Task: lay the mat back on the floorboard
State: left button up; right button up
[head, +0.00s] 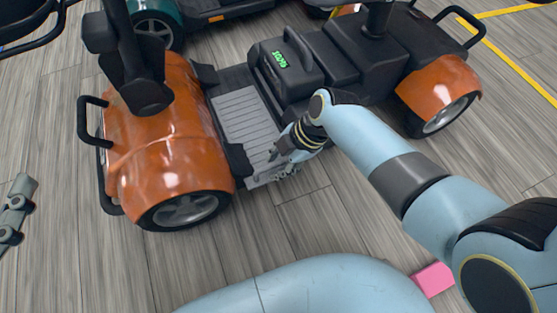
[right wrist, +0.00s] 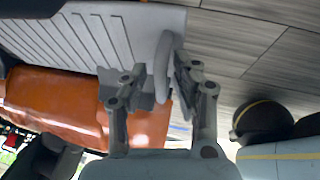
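The grey ribbed mat (head: 246,118) lies on the floorboard of the orange scooter (head: 170,140), between its front cowl and the seat base. Its ribbed face and a raised grey lip at its edge also show in the right wrist view (right wrist: 100,38). My right gripper (head: 276,154) is at the mat's near outer edge. In the right wrist view its two fingers (right wrist: 160,82) stand close on either side of the lip and appear shut on it. Grey jointed links at the head view's left edge look like part of my left gripper (head: 14,212); its fingertips are cut off.
The scooter's black seat base (head: 284,68) with a green-lit display stands just beyond the floorboard. Other scooters (head: 156,22) stand behind. A pink block (head: 433,280) lies on the wood-look floor near my right arm. Floor in front of the scooter is clear.

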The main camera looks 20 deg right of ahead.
jog(key=shift+r, duration=0.1)
pick_arm(q)
jog(key=s+a+f+n+g+y+p, duration=0.1)
jog(key=s+f+g+p, duration=0.1)
jog(key=s+f+g, duration=0.6)
pick_arm(e)
jog(key=v, duration=0.3)
jog(key=shift+r, duration=0.15)
pick_arm(q)
jog(key=r+g+p, duration=0.1)
jog(key=g+p, duration=0.1)
jog(key=r+g+p, duration=0.1)
jog(key=g+p, duration=0.1)
jog(key=p, duration=0.1)
jog(key=shift+a+r+g+y, duration=0.1)
jog(key=shift+a+g+y, duration=0.2)
jog(key=shift+a+g, duration=0.1)
pick_arm(e)
jog(key=v, duration=0.8)
jog(key=shift+d+r, duration=0.15)
jog(key=shift+d, duration=0.05)
jog(key=shift+s, duration=0.1)
